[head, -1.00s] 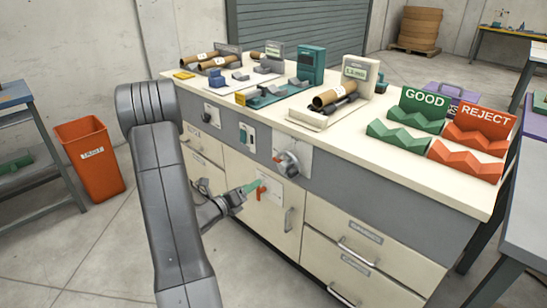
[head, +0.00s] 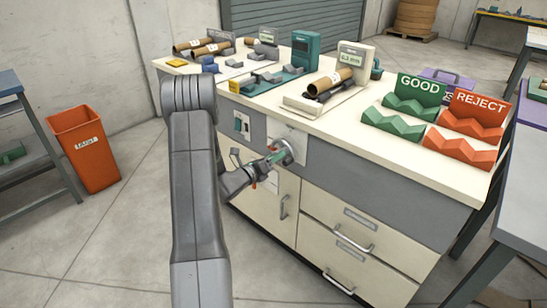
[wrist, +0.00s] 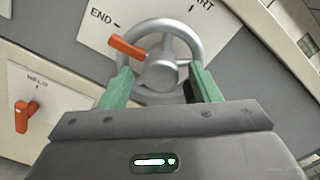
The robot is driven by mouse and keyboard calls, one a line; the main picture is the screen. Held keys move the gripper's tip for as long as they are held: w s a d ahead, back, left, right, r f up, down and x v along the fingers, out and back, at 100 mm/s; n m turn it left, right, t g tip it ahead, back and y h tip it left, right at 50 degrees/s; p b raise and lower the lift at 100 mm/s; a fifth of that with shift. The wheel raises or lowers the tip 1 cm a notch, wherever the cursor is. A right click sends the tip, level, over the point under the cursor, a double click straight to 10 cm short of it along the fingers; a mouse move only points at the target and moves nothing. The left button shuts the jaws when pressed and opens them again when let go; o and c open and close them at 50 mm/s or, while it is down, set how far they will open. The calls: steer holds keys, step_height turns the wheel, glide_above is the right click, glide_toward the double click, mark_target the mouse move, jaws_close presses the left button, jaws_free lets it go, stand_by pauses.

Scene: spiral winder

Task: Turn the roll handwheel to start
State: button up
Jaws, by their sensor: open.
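The roll handwheel (head: 286,150) is a silver ring with a hub on a pale plate on the bench front. In the wrist view the handwheel (wrist: 161,72) carries an orange pointer (wrist: 127,47) aimed left, towards the END mark; the START word is partly cut off at upper right. My gripper (head: 272,159) is at the wheel. In the wrist view the green fingers of my gripper (wrist: 161,80) are apart, one on each side of the wheel's lower rim, with the hub between them. Whether they touch the rim I cannot tell.
A small plate with an orange lever (wrist: 23,115) lies left of the wheel in the wrist view. Drawers (head: 365,212) with bar handles are below right. Green GOOD racks (head: 392,125) and orange REJECT racks (head: 460,148) stand on the bench top. An orange bin (head: 86,148) is left.

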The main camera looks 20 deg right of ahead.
steer(key=shift+w+d, duration=0.1)
steer(key=shift+d, duration=0.15)
steer(key=c, duration=1)
steer(key=shift+b, duration=0.35)
